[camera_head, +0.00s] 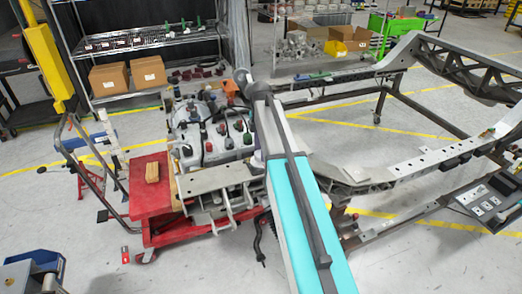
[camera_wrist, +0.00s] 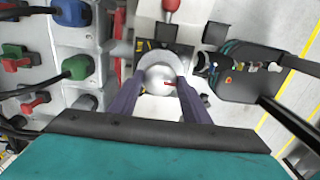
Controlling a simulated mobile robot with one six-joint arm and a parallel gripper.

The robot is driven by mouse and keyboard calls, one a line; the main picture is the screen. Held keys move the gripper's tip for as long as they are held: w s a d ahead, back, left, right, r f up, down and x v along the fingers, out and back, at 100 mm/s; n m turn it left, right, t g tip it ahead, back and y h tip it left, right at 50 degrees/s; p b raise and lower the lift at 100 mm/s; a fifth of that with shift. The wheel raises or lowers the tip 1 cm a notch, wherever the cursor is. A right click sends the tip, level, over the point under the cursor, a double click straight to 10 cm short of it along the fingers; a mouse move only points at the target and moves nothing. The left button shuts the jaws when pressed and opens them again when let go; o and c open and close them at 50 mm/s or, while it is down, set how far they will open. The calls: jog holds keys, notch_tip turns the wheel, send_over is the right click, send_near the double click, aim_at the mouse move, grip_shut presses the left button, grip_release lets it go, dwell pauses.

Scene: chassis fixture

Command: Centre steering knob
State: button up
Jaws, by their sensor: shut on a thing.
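The steering knob (camera_wrist: 158,73) is a round, silvery knob with a small red mark, seen in the upper middle of the wrist view. It sits on a light grey panel with a dark plate behind it. My gripper (camera_wrist: 161,80) has its two dark purple fingers on either side of the knob, shut on it. The red mark points to the right in the picture. In the head view my arm crosses the middle, and I cannot make out the knob or the fingertips there.
A control panel (camera_head: 212,138) with several coloured levers stands beside my arm; green (camera_wrist: 77,67) and blue (camera_wrist: 70,12) knobs lie left in the wrist view. A dark box on an arm (camera_wrist: 245,85) is close on the right. A red cart (camera_head: 150,190) and chassis frame (camera_head: 400,165) flank the area.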

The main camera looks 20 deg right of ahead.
jog(key=o, duration=1)
jog(key=shift+o, duration=0.2)
jog(key=shift+r, duration=0.15)
notch_tip(320, 180, up, 14)
jog(key=b, duration=0.3)
jog(key=shift+f, duration=0.25)
jog(key=shift+f, duration=0.1)
